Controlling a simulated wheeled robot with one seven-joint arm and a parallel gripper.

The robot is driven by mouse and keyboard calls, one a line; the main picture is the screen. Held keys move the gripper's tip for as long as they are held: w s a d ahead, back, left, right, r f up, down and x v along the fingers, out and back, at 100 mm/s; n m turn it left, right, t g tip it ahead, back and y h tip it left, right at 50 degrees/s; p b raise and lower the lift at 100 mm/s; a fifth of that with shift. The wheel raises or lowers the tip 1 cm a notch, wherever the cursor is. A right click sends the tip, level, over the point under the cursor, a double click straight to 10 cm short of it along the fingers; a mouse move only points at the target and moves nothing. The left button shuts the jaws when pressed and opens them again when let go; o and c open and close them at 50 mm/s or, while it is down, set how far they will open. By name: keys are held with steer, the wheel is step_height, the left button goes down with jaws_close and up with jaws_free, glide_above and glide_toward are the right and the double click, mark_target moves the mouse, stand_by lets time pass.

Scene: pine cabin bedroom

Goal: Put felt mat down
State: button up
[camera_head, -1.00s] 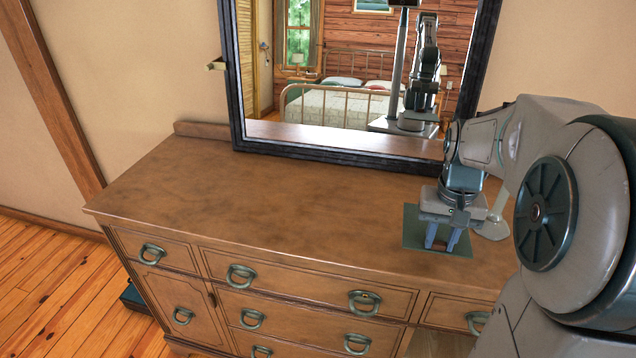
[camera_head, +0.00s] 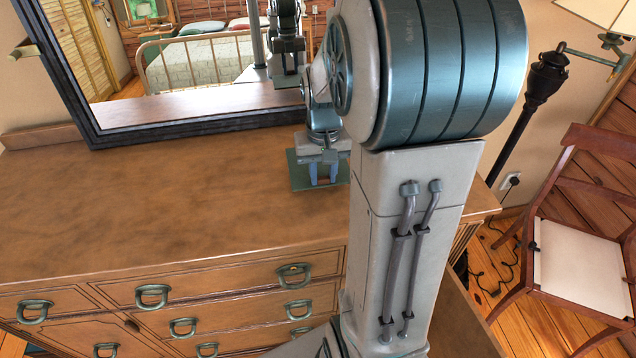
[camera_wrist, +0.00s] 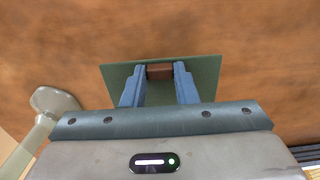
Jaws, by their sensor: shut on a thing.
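The felt mat is a thin dark green square (camera_head: 298,178) at the right part of the brown dresser top (camera_head: 180,210). It also shows in the wrist view (camera_wrist: 206,80). My gripper (camera_head: 323,181) points down over the mat. Its two blue fingers are shut on a small brown block (camera_wrist: 160,71) at the mat's middle, which looks like its grip. The mat looks level, on or just above the dresser top; I cannot tell if it touches. My arm hides the dresser's right part in the head view.
A dark-framed mirror (camera_head: 190,126) stands at the dresser's back. A pale, rounded object (camera_wrist: 52,104) stands left of the mat in the wrist view. A black floor lamp (camera_head: 545,85) and a wooden chair (camera_head: 585,270) are at the right. The dresser top's left part is clear.

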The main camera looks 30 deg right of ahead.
steer(key=shift+f, duration=2.15)
steer(key=shift+f, duration=0.25)
steer(key=o, duration=1)
steer(key=shift+r, duration=0.1)
steer(key=shift+o, duration=0.2)
steer(key=shift+r, duration=0.1)
